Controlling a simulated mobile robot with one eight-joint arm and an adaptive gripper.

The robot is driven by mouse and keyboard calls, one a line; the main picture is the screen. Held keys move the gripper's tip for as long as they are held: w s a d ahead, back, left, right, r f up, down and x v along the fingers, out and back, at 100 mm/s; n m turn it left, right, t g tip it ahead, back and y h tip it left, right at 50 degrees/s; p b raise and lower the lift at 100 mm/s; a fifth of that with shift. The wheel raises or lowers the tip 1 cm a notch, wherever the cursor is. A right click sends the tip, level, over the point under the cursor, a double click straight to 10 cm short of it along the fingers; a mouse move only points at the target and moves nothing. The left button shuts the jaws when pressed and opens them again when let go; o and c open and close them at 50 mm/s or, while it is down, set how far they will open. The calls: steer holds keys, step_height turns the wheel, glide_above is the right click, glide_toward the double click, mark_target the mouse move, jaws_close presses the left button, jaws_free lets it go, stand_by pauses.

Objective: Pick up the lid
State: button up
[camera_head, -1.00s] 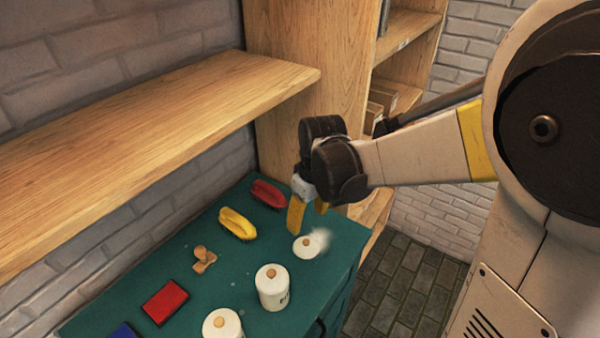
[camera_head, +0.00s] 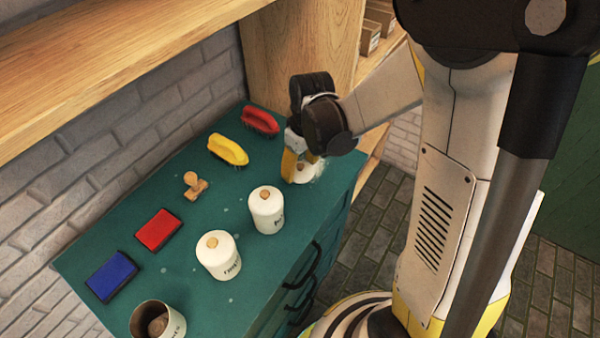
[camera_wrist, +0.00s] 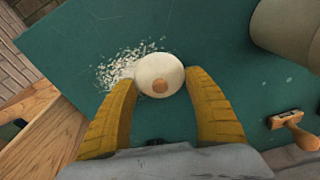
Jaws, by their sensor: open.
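The lid (camera_wrist: 158,70) is a round white disc with a wooden knob, lying on the green counter beside spilled white flakes. In the head view the lid (camera_head: 304,166) shows partly, behind my gripper at the far right end of the counter. My gripper (camera_head: 300,172) is open and low over the lid. In the wrist view my gripper's yellow fingers (camera_wrist: 165,93) stand on either side of the lid, with the knob between them. I cannot tell whether the fingers touch the lid.
White lidded canisters (camera_head: 266,210) and (camera_head: 218,255) stand nearby. An open canister (camera_head: 158,322) is at the front. A stamp (camera_head: 194,186), red and yellow brushes (camera_head: 228,150), and red and blue pads (camera_head: 158,230) lie along the wall. A wooden shelf (camera_head: 120,80) overhangs the back.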

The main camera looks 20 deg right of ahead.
steer(key=shift+r, duration=0.1)
jaws_close()
stand_by(0.3)
